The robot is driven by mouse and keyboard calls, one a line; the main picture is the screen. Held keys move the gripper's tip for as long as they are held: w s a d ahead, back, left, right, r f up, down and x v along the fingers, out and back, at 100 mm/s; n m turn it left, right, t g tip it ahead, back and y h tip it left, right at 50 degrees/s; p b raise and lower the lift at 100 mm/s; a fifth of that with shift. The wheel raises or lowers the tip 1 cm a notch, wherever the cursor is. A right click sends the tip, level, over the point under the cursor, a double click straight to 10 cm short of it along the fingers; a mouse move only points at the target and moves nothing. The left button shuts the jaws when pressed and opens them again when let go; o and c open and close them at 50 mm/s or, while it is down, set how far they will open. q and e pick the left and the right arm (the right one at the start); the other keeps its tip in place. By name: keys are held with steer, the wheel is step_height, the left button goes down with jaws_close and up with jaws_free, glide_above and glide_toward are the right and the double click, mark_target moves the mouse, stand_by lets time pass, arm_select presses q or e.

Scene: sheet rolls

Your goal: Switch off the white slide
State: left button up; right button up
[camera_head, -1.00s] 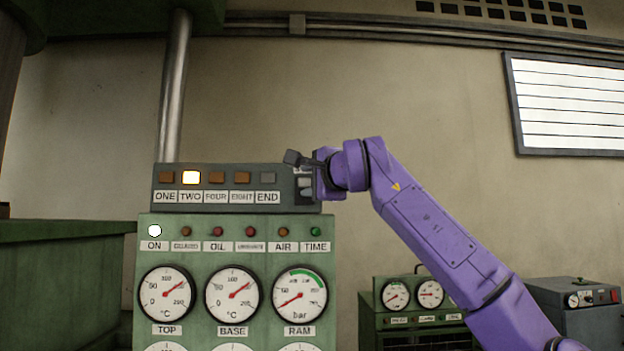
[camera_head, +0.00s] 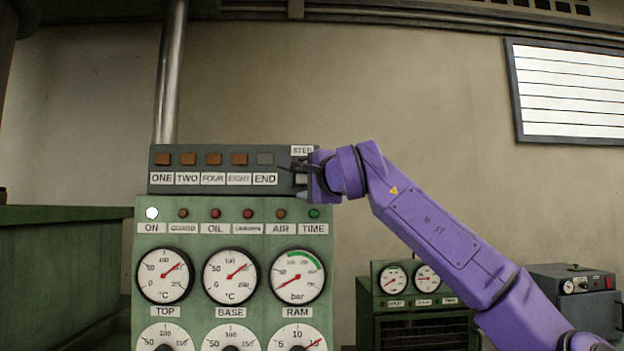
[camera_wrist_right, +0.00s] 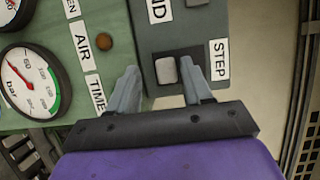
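The white slide (camera_wrist_right: 166,71) is a pale rocker-like piece on the dark control box, beside the STEP label (camera_wrist_right: 219,60). In the right wrist view it shows between the fingers of my right gripper (camera_wrist_right: 160,90). The fingers are apart, one on each side of it, and the right-hand finger covers part of the switch area. I cannot tell whether a finger touches it. In the head view my right gripper (camera_head: 295,180) is at the box's right end and mostly hides the slide. My left gripper is not in view.
Smaller machines (camera_head: 580,285) stand at lower right. Wall space above is clear.

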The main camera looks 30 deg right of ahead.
steer(key=s+b, duration=0.4)
steer(key=s, duration=0.6)
steer(key=shift+s+a, duration=0.2)
steer(key=shift+a, duration=0.15)
